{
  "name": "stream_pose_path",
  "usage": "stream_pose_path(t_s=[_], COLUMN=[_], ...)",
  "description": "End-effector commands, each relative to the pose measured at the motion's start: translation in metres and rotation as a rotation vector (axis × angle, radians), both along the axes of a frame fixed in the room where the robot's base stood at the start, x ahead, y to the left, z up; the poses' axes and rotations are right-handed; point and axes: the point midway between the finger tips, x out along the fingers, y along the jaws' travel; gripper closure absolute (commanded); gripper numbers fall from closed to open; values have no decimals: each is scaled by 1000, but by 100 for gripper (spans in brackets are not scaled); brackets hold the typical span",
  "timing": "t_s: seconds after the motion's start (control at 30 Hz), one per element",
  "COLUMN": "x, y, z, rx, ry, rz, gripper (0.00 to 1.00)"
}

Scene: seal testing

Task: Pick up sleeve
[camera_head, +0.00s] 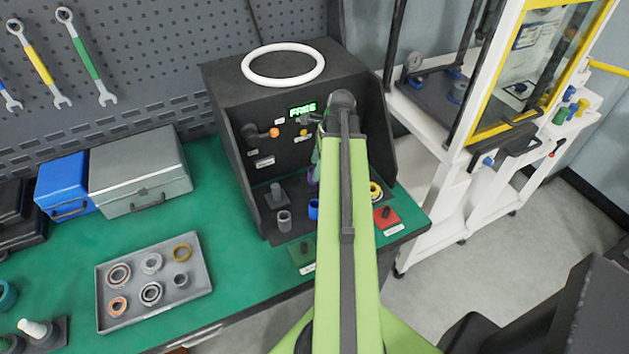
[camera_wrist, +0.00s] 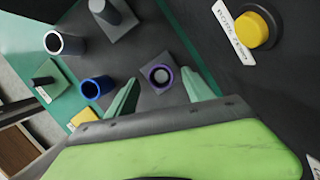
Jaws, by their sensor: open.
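Several short tube-like sleeves stand on the dark base of the test station. In the wrist view, a purple-rimmed sleeve (camera_wrist: 149,80) with a grey inside shows between the fingertips of my gripper (camera_wrist: 162,82). The two pale green fingers are open, one on each side of it. I cannot tell whether they touch it. A blue sleeve (camera_wrist: 97,88) stands to its left, and a grey sleeve (camera_wrist: 65,43) stands farther up and left. The head view also shows the grey sleeve (camera_head: 284,222) and blue sleeve (camera_head: 313,210). My arm hides most of the gripper there.
The black test station (camera_head: 225,90) rises behind, with a white ring (camera_head: 283,47) on top. A grey peg on a base (camera_wrist: 115,18) stands nearby. A yellow button (camera_wrist: 257,30) is at the wrist view's upper right. A tray of rings (camera_head: 110,318) lies left on the green bench.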

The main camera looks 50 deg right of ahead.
Motion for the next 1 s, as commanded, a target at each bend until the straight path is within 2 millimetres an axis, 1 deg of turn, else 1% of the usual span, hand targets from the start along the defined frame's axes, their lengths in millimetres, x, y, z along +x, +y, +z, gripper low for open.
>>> stream_pose_path(t_s=[0.03, 0.13, 0.2, 0.37, 0.4, 0.83, 0.87, 1.0], x=[5, 7, 7, 7, 7, 7, 7, 7], y=[1, 4, 5, 5, 5, 4, 4, 4], z=[-19, -32, -33, -29, -29, -29, -29, -29], rx=[0, 0, 0, 0, 0, 0, 0, 0], ry=[0, 0, 0, 0, 0, 0, 0, 0], rz=[1, 0, 0, -1, -1, -1, -2, -2], gripper=[40, 40, 40, 40, 41, 97, 100, 100])
